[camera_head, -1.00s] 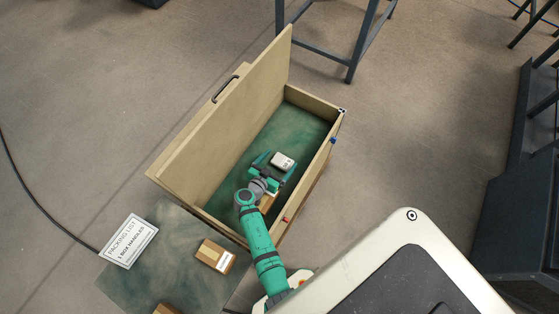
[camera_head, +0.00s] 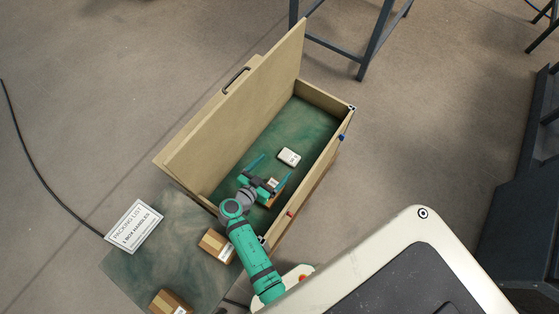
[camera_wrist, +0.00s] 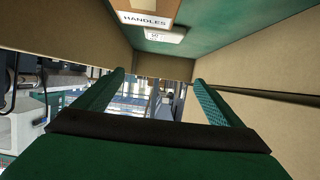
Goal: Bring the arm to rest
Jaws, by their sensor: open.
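My gripper (camera_head: 271,172) is open and empty over the near end of the open wooden box (camera_head: 317,98), its two fingers spread apart. In the wrist view the open fingers (camera_wrist: 158,80) have nothing between them. My green arm reaches in over the near end of the box. A brown carton (camera_head: 275,195) lies on the box floor, partly hidden under the gripper. In the wrist view its label (camera_wrist: 145,20) reads HANDLES. A small white block (camera_head: 289,157) lies on the green floor beyond the fingers, apart from them.
The box lid (camera_head: 245,105) stands raised on the left. A green mat (camera_head: 150,270) holds a packing list sign (camera_head: 134,226) and two cartons, one (camera_head: 217,245) close to the box and one (camera_head: 170,302) at the bottom edge. A metal stand (camera_head: 365,45) is behind.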

